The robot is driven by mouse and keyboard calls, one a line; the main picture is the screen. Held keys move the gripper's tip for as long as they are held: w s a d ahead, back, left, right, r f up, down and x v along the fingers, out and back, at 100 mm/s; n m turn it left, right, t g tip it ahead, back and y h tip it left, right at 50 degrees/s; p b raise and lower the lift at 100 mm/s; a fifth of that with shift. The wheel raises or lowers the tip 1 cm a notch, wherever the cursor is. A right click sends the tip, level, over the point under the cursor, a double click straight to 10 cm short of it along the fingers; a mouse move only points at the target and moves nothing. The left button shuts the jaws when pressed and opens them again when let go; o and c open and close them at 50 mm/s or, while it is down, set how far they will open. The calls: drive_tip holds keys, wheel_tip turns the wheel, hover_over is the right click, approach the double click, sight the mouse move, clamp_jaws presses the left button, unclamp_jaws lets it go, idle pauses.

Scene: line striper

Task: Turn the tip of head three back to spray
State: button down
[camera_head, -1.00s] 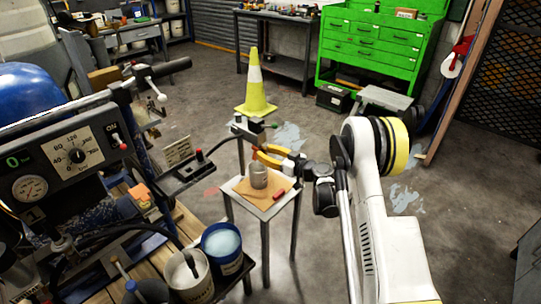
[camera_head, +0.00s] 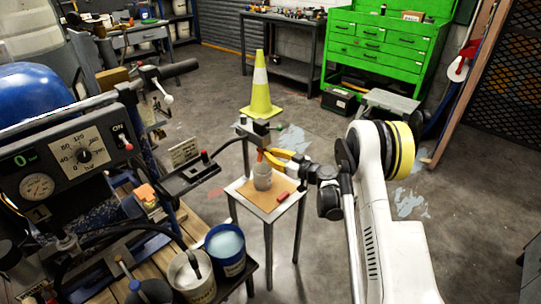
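A spray head, a grey block (camera_head: 257,131) with a small green knob, hangs at the end of a dark bracket arm above a small stand. A small orange-red piece (camera_head: 260,155) shows just under it; I cannot tell which way its tip points. My gripper (camera_head: 268,157), with yellow-orange fingers, reaches in from the right at the underside of this head. The fingers overlap the head in this view, so whether they touch or grip it is unclear. No number shows on this head.
Below the head, a small stand (camera_head: 268,213) holds a grey cup (camera_head: 262,178) and a red item (camera_head: 282,197). The striper's control panel (camera_head: 85,155), a blue bucket (camera_head: 226,255) and a white bucket (camera_head: 190,280) are left. A yellow cone (camera_head: 260,95) stands behind.

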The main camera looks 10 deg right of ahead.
drive_tip(key=n, duration=0.3)
drive_tip(key=shift+h, duration=0.3)
drive_tip(key=n+t, duration=0.1)
drive_tip(key=n, duration=0.3)
drive_tip(key=shift+n, duration=0.6)
drive_tip(key=shift+n+h, duration=0.3)
drive_tip(key=shift+n, duration=0.9)
drive_tip(key=shift+n+t, duration=0.4)
drive_tip(key=shift+n, duration=0.6)
